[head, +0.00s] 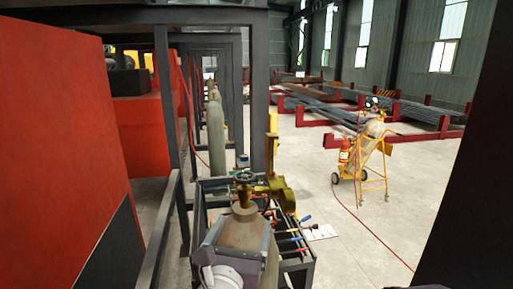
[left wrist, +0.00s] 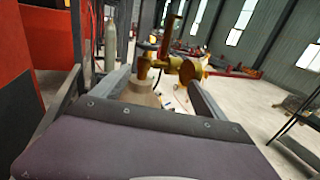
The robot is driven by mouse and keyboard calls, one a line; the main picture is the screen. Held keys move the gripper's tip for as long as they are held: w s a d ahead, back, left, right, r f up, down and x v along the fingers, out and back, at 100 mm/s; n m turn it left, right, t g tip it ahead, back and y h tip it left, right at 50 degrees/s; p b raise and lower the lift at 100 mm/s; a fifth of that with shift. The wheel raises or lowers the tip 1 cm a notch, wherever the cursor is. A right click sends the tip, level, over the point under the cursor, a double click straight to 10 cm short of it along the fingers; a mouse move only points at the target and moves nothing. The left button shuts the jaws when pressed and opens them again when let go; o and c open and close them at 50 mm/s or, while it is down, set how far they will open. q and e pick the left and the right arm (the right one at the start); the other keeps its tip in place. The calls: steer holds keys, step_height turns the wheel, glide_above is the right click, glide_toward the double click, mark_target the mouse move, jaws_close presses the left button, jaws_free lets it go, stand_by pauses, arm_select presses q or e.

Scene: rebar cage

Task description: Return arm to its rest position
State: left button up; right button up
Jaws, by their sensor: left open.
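My left gripper (head: 240,226) is at the bottom centre of the head view, at the top of a brownish gas cylinder (head: 246,233). In the left wrist view its two grey fingers (left wrist: 158,76) stand wide apart. The brass valve and regulator (head: 278,188) rise beyond the gripper and also show in the left wrist view (left wrist: 172,64). The fingers do not look closed on anything. Whether a finger touches the cylinder, I cannot tell. My right gripper is not in view.
A dark metal rack (head: 305,263) with several coloured-handled tools stands by the cylinder. A red panel (head: 60,120) and dark posts (head: 162,95) stand close at left. A yellow cart (head: 372,172) and red-framed bar racks (head: 425,112) are further off. Floor at right (head: 420,215) is mostly clear.

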arm_select(q)
steer(key=w+a+f+n+y+b, duration=0.2)
steer(key=w+a+f+y+b, duration=0.15)
steer(key=a+f, duration=0.3)
steer(key=s+a+f+n+g+y+b, duration=0.2)
steer(key=a+f+n+g+y, duration=0.3)
steer(key=a+f, duration=0.4)
steer(key=s+a+f+n+g+y+b, duration=0.25)
steer(key=a+f+n, duration=0.35)
steer(key=a+f, duration=0.3)
steer(key=s+f+n+g+h+b, duration=0.3)
steer(key=s+f+n+g, duration=0.6)
steer(key=s+f+n, duration=0.45)
steer(key=w+d+f+n+h, duration=0.2)
steer(key=d+n+h, duration=0.3)
steer(key=d+n, duration=0.4)
steer(key=f+n, duration=0.1)
steer(key=n, duration=0.2)
steer(key=shift+d+f+p, duration=0.25)
steer(key=shift+d+p, duration=0.05)
steer(key=shift+s, duration=0.1)
